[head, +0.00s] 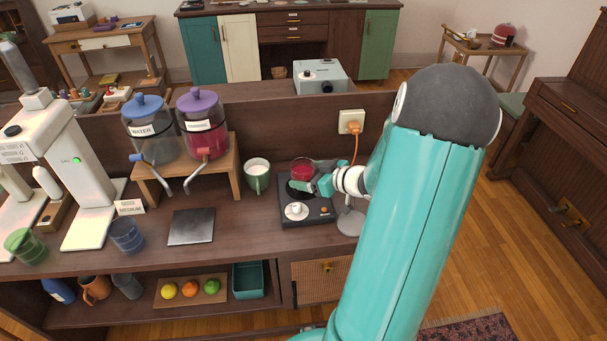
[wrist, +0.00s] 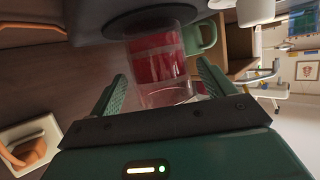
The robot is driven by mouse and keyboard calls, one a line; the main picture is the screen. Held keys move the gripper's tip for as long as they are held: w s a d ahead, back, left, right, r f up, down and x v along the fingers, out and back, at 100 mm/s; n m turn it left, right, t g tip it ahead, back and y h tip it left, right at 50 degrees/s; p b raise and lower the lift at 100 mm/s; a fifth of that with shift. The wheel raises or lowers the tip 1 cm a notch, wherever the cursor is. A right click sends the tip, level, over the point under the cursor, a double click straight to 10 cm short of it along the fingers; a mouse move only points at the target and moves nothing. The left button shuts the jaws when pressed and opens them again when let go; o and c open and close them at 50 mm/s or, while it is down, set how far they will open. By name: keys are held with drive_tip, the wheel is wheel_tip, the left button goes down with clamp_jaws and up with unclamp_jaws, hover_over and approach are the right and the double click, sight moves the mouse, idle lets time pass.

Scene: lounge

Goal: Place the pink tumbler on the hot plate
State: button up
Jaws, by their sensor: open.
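The pink tumbler (head: 303,171) is clear, holds red liquid and stands upright at the back of the dark hot plate (head: 311,217). The wrist view shows the tumbler (wrist: 158,62) with its base at the hot plate's round black disc (wrist: 150,20). My gripper (head: 322,184) is at the tumbler's near right side in the head view. In the wrist view my gripper's fingers (wrist: 163,82) are spread on either side of the tumbler's open end, with visible gaps. Part of the tumbler is hidden by my gripper in the head view.
A green mug (head: 257,181) with white contents stands left of the hot plate. Two drink dispensers (head: 205,130) stand on a wooden riser (head: 150,190). An orange cord runs to a wall socket (head: 351,122). A dark square mat (head: 191,227) lies bare on the counter.

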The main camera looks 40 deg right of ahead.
drive_tip(key=v, duration=1)
drive_tip(key=w+a+r+g+h, duration=0.1)
drive_tip(key=w+a+r+h, duration=0.1)
drive_tip(key=w+r+h, duration=0.45)
drive_tip(key=w+a+r+m+g+h, duration=0.2)
drive_tip(key=a+r, duration=0.4)
drive_tip(key=r, duration=0.1)
drive_tip(key=s+a+g+y, duration=0.2)
drive_tip(key=s+a, duration=0.5)
drive_tip(key=a, duration=0.5)
drive_tip(key=s+a+g+y, duration=0.2)
drive_tip(key=s+a+y, duration=0.2)
drive_tip(key=a, duration=0.9)
drive_tip(key=s, duration=0.3)
drive_tip(key=shift+a+g, duration=0.2)
drive_tip(key=shift+g, duration=0.2)
drive_tip(key=shift+s+d+r, duration=0.1)
drive_tip(key=shift+r, duration=0.05)
